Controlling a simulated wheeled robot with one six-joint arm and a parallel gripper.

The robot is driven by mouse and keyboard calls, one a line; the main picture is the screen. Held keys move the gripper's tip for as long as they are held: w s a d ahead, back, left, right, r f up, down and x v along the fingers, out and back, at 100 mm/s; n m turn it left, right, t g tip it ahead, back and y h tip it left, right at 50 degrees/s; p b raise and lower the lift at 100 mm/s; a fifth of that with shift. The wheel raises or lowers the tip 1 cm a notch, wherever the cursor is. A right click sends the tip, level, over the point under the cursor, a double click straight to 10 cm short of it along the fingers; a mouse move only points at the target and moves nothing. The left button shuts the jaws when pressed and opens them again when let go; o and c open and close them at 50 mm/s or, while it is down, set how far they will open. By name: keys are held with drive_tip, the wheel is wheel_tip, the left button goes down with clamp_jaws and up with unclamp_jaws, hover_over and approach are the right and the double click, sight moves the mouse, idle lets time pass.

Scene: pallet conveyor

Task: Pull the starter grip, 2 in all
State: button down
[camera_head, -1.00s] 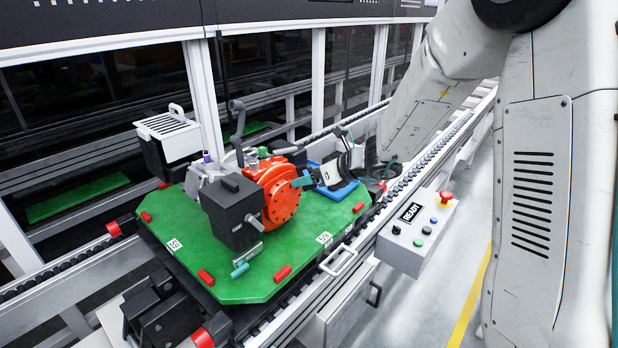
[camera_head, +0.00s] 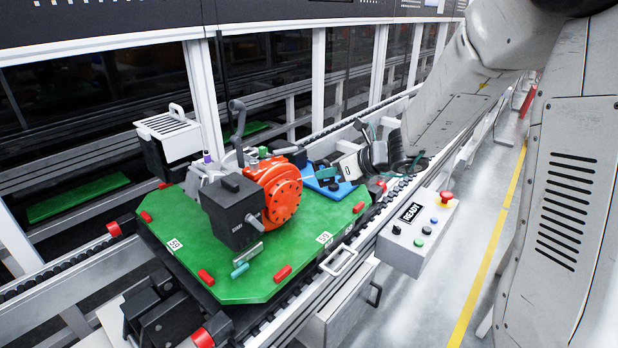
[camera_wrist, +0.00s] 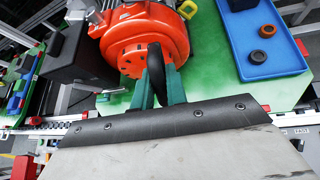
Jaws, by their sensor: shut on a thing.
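The engine stands on a green pallet (camera_head: 190,268), with its round orange starter housing (camera_head: 282,188) facing my gripper (camera_head: 320,173). The housing also shows at the top of the wrist view (camera_wrist: 135,35). In the wrist view, my two teal fingers are shut on the black starter grip (camera_wrist: 156,68), which stands upright between them in front of the housing. In the head view, my gripper is to the right of the housing with a visible gap.
A blue tray (camera_wrist: 272,62) with small round parts lies on the pallet beside the engine. A dark box (camera_head: 232,212) sits on the engine's near side. A control box (camera_head: 415,232) reading READY stands on the conveyor's near rail. The aisle floor (camera_head: 440,290) is clear.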

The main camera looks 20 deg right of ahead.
drive_tip(key=v, duration=2.2)
drive_tip(key=x, duration=2.5)
drive_tip(key=shift+w+a, duration=0.15)
drive_tip(key=shift+w, duration=0.1)
drive_tip(key=shift+c, duration=2)
unclamp_jaws()
drive_tip(key=shift+s, duration=0.1)
drive_tip(key=v, duration=0.9)
drive_tip(key=shift+f, duration=0.1)
